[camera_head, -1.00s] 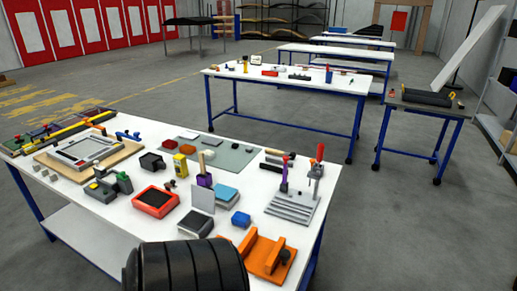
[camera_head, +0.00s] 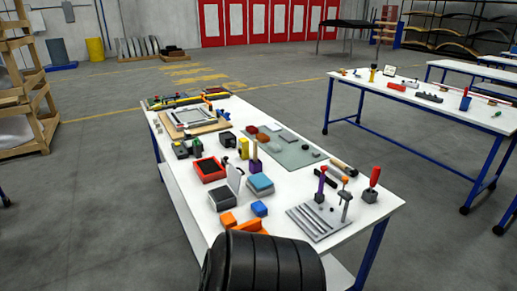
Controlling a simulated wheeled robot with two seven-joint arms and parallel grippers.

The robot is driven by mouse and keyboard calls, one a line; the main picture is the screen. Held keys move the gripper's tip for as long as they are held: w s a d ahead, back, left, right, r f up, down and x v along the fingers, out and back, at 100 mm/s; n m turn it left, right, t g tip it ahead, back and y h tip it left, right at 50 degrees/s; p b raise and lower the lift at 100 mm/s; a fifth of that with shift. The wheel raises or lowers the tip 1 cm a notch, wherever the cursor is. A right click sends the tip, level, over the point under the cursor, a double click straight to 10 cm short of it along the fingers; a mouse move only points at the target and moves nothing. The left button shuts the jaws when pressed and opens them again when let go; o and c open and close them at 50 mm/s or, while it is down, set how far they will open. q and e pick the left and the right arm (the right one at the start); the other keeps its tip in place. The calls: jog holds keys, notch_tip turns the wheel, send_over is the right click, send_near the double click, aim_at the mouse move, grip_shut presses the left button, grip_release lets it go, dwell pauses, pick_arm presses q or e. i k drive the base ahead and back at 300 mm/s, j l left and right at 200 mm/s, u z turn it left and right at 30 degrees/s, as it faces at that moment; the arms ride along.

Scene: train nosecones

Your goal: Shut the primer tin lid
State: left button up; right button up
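The primer tin seems to be the small dark-grey box (camera_head: 222,198) near the front left edge of the white worktable. A pale flat lid (camera_head: 235,178) stands upright at its back, so the tin looks open. Whether the lid is hinged to the box is too small to tell. Neither my left nor my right gripper is in the head view.
The worktable (camera_head: 290,225) is crowded. Open floor (camera_head: 80,210) lies left.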

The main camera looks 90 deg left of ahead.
aim_at(234, 179)
jog(key=i+j+u, duration=0.15)
jog(key=i+u, duration=0.65)
jog(key=i+l+u, duration=0.15)
jog(key=i+u, duration=0.25)
jog(key=i+l+u, duration=0.2)
jog(key=i+u, duration=0.35)
jog(key=u, duration=0.3)
jog(key=i+l+u, duration=0.15)
jog(key=u, duration=0.3)
jog(key=i+l+u, duration=0.15)
jog(key=u, duration=0.35)
jog(key=i+l+u, duration=0.1)
jog(key=l+u, duration=0.15)
jog(key=u, duration=0.2)
jog(key=i+l+u, duration=0.2)
jog(key=u, duration=0.25)
jog(key=i+l+u, duration=0.15)
jog(key=u, duration=0.35)
jog(key=l+u, duration=0.45)
jog(key=i+j, duration=0.1)
